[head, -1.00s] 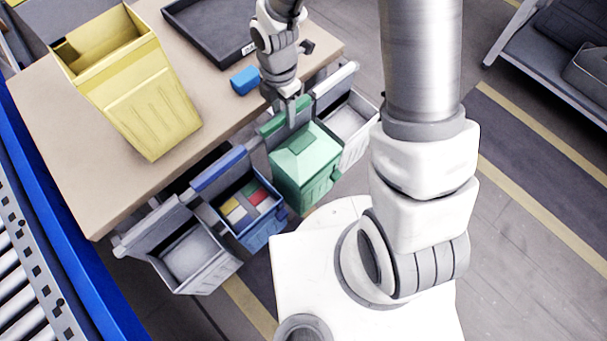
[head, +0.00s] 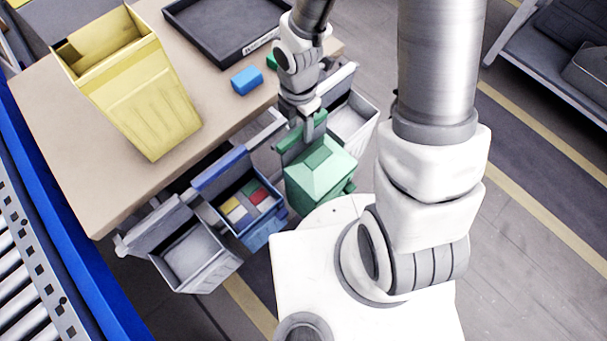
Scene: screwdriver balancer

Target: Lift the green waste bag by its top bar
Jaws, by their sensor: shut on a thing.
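The green waste bag (head: 320,172) hangs below my gripper, right of centre in the head view. Its green top bar (head: 290,142) runs across under my gripper (head: 313,128). My gripper is shut on this bar from above, and its fingers partly hide it. The bag hangs in front of the table edge, apart from the bare grey rail to its left. Its lower end is close to my white base in the picture, but I cannot tell the gap.
A blue bin (head: 262,232) with coloured items and a grey bin (head: 190,258) hang to the left. Another grey bin (head: 352,122) is close behind at right. The table (head: 70,130) holds a yellow bin (head: 145,105), a blue block (head: 247,80) and a black tray (head: 190,15).

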